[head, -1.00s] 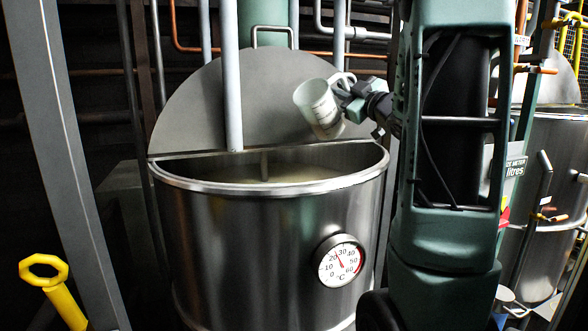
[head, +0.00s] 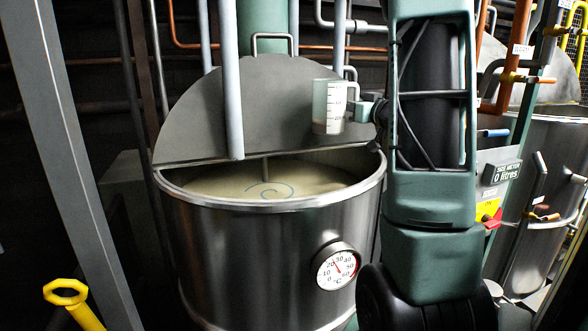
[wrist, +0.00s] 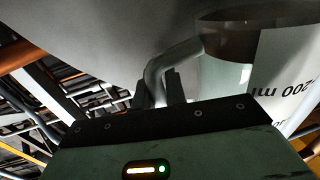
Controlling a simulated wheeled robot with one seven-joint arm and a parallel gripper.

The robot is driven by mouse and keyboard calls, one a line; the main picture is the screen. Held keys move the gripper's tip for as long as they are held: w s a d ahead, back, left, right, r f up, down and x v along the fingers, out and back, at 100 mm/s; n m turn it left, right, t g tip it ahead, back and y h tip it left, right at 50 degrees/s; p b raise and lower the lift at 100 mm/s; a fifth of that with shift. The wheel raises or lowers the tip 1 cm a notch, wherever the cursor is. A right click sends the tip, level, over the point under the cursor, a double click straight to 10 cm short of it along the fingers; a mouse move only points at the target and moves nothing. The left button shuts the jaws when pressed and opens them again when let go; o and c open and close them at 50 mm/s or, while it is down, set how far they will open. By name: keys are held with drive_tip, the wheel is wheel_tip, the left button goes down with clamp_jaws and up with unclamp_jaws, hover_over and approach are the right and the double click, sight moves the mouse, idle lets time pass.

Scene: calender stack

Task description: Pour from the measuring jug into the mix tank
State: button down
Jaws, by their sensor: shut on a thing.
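The measuring jug (head: 329,105) is a clear cup with dark scale marks. It is upright, held above the back right of the mix tank's rim. A small band shows at its bottom; I cannot tell if it is liquid. My gripper (head: 357,108) is shut on the jug's handle from the right. In the wrist view the jug (wrist: 228,75) and its handle (wrist: 168,68) show beyond my gripper (wrist: 168,92). The mix tank (head: 250,260) is a steel drum with its half lid raised. Its pale liquid (head: 215,181) carries a blue swirl (head: 268,190).
A dial thermometer (head: 337,269) is on the tank's front. A grey pipe (head: 231,80) runs down in front of the lid (head: 185,130). A yellow handle (head: 65,292) stands at lower left.

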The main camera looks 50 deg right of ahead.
sight(352, 85)
drive_tip(key=shift+r+p, duration=1)
drive_tip(key=shift+r, duration=1.95)
